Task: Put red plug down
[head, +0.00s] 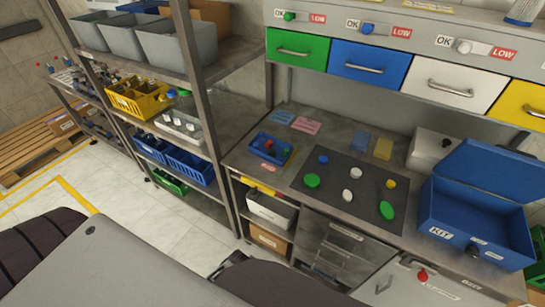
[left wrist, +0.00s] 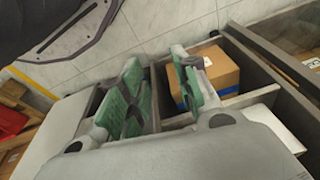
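In the head view a small blue tray (head: 256,152) stands at the left end of the workbench. Small red and green pieces lie in it; one red piece (head: 286,153) may be the red plug, but it is too small to be sure. In the left wrist view my left gripper (left wrist: 160,88) has its two green-padded fingers apart, with no plug visible between them. It is above a shelf bay with a cardboard box. My left gripper cannot be made out in the head view. My right gripper is in neither view.
A dark mat (head: 335,182) on the bench (head: 245,160) carries several blue, green, white and yellow pieces. An open blue KIT case (head: 458,225) stands at the right. A shelf rack with a yellow crate (head: 140,103) is at the left. Drawers (head: 345,245) are below the bench.

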